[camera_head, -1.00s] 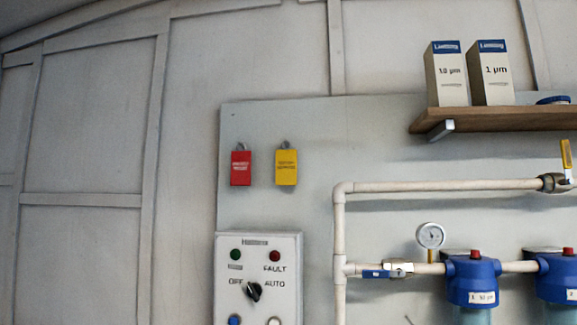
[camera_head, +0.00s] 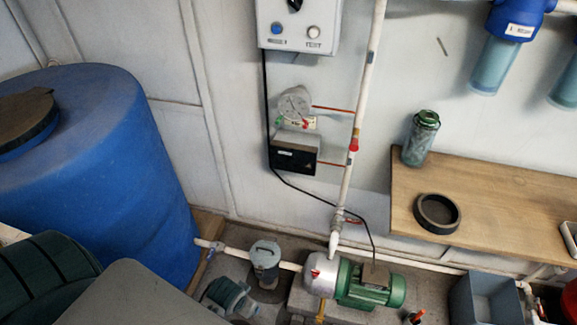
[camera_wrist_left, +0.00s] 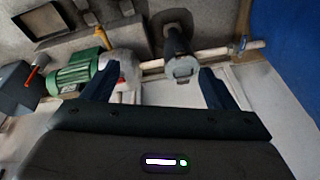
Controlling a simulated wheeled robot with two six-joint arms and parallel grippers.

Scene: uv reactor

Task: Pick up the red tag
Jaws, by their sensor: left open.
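The red tag is out of view in both current frames; the head view now points lower, below the board where it hung. My left gripper (camera_wrist_left: 159,70) shows in the left wrist view with its two dark fingers spread apart. Nothing is between the fingers close by; the pump and the grey strainer lie beyond them. My right gripper is not in view.
In the head view a large blue tank (camera_head: 95,150) stands left. The control box (camera_head: 300,22) is at the top. A green pump (camera_head: 370,286) and grey strainer (camera_head: 265,258) sit on the floor. A wooden bench (camera_head: 500,190) holds a green-capped bottle (camera_head: 421,138) and a dark ring (camera_head: 437,213).

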